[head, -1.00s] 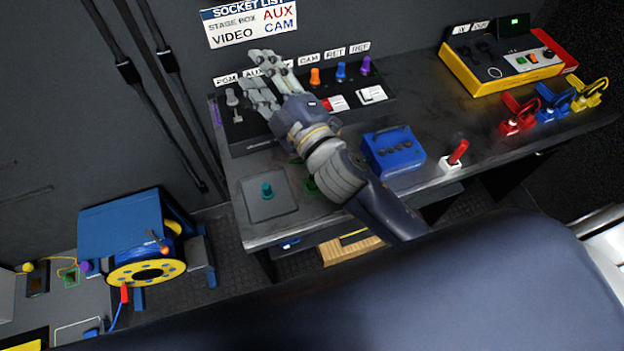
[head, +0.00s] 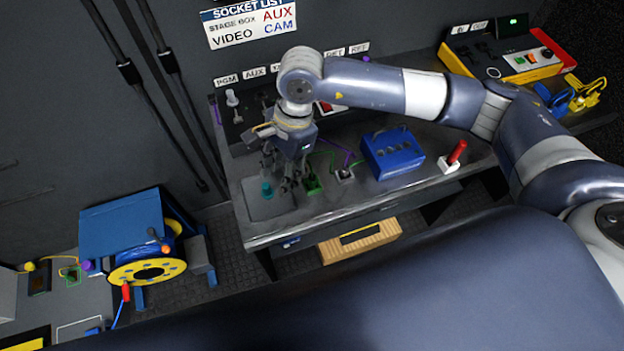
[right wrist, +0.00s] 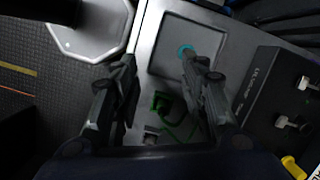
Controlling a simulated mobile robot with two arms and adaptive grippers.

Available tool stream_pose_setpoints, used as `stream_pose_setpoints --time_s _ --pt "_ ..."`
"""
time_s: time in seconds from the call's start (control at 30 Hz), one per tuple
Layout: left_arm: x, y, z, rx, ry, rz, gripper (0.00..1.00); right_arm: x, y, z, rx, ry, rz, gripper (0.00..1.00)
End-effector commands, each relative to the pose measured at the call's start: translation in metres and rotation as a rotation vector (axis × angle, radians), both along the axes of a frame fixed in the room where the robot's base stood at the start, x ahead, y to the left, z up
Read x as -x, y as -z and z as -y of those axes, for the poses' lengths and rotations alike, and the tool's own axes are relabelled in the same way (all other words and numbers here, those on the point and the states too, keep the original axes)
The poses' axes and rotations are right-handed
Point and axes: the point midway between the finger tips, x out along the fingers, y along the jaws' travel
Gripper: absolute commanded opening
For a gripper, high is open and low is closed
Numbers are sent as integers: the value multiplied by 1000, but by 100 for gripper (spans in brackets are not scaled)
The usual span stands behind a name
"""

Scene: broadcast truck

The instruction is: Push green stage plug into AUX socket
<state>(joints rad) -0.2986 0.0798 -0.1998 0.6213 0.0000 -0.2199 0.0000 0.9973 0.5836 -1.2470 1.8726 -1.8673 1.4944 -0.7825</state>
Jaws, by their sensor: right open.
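The green stage plug (head: 313,185) sits on the grey desk top, with a green cable from it. In the right wrist view the green plug (right wrist: 162,103) lies between and below my fingers. My right gripper (head: 284,182) points down just left of it, open and empty; its two spread fingers (right wrist: 164,75) also show in the right wrist view. Contact with the plug cannot be told. The AUX label (head: 254,72) is on the wall above the black socket panel (head: 236,136). My arm partly covers the panel, and the AUX socket itself is unclear. My left gripper is out of view.
A grey plug (head: 345,175) with a purple cable, a blue box (head: 393,153) and a red-handled switch (head: 456,153) stand to the right. A cable reel (head: 147,270) is on the floor.

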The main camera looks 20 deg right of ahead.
Motion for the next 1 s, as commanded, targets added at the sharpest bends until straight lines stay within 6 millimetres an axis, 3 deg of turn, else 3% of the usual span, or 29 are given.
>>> stream_pose_setpoints --time_s 0.03,0.1,0.2,0.5,0.67,1.0 --pt "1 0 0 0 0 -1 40 -11 -1 22 83 -11 34 40" --pt "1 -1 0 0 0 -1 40 -21 -1 44 169 -21 59 40" --pt "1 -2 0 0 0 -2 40 -27 -1 60 231 -28 76 40" --pt "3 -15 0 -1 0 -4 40 -27 40 64 244 -28 74 40" --pt "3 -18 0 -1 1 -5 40 -28 53 65 242 -29 77 40" --pt "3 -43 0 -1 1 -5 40 -31 93 76 241 -29 74 40"
